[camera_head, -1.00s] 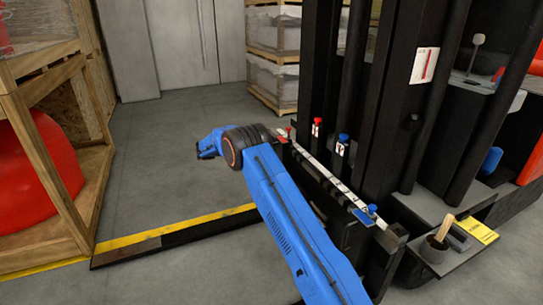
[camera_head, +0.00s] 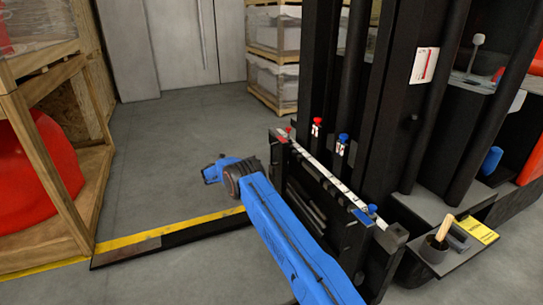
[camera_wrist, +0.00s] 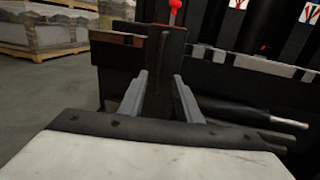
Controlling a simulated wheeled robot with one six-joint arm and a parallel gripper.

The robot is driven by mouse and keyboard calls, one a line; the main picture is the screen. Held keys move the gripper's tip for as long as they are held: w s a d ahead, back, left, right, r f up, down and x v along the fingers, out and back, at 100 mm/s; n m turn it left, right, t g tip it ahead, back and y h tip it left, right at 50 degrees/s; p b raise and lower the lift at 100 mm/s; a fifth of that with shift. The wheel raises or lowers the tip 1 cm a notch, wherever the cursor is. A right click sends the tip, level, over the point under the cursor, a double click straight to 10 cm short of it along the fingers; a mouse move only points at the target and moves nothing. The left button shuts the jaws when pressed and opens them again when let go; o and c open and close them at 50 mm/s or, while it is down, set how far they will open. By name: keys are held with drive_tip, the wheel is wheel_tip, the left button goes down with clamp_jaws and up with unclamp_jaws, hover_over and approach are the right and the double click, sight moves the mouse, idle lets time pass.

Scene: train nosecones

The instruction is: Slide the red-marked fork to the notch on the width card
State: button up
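The red-marked fork shows in the wrist view as a dark upright shank (camera_wrist: 164,65) with a red knob on top (camera_wrist: 175,6). In the head view its red knob (camera_head: 289,130) is at the far left end of the carriage bar. My gripper (camera_wrist: 160,80) is open, with one grey finger toward each side of the shank; I cannot tell whether they touch it. The fingers do not show clearly in the head view. The width card (camera_head: 424,65), white with a red line, is on the mast. A light marked strip (camera_head: 325,172) runs along the bar.
A blue knob (camera_head: 371,209) marks the bar's near end. Red-capped (camera_head: 317,122) and blue-capped (camera_head: 342,138) tags stand behind the bar. A wooden crate (camera_head: 95,190) stands left. Floor beyond my arm is clear. A small shelf (camera_head: 457,255) holds a cup.

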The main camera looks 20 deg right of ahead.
drive_tip(key=x, duration=1.2)
drive_tip(key=shift+w+d, duration=0.15)
drive_tip(key=shift+d, duration=0.2)
clamp_jaws()
